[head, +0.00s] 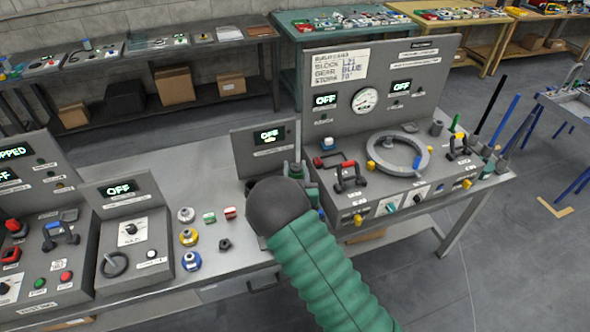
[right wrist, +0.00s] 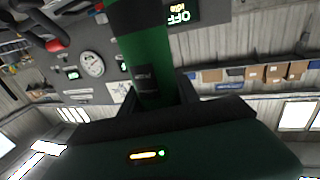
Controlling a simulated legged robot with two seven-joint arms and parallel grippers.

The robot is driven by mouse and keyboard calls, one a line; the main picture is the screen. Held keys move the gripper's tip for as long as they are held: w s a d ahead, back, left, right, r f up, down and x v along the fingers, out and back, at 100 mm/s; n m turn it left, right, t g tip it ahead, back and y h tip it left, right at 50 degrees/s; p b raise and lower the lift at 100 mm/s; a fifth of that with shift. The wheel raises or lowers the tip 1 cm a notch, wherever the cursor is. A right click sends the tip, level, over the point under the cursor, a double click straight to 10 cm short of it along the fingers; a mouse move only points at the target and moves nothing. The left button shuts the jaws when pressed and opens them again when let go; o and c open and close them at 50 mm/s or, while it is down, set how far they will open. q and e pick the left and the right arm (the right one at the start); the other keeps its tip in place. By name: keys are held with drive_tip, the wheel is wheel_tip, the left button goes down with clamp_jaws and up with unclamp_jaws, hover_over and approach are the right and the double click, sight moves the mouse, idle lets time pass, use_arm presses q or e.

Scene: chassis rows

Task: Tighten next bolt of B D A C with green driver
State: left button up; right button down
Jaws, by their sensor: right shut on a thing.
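My right gripper (head: 298,180) is in front of the small grey panel (head: 262,152) whose display reads OFF. In the right wrist view my right gripper (right wrist: 160,92) is shut on a thick green cylinder with a dark labelled band, which looks like the green driver (right wrist: 140,45). The driver runs up out of the picture, so its tip is hidden. My dark wrist and green sleeve cover the area below the small panel in the head view. Bolts lettered A, B, C or D cannot be made out. My left gripper is out of view.
A large grey console (head: 430,75) with a gauge (head: 365,100), a grey ring (head: 424,160) and red handles stands right of the gripper. Colored knobs and small parts lie on the bench (head: 215,270) to the left, beside another OFF panel (head: 120,190).

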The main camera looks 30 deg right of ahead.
drive_tip(key=shift+f+b, duration=0.4)
drive_tip(key=shift+b, duration=0.25)
idle(1.4)
drive_tip(key=shift+r, duration=0.15)
drive_tip(key=shift+w+r+p, duration=0.1)
drive_tip(key=shift+r+p, duration=0.7)
drive_tip(key=shift+r, duration=0.15)
wheel_tip(320, 180, up, 3)
drive_tip(key=shift+p, duration=0.85)
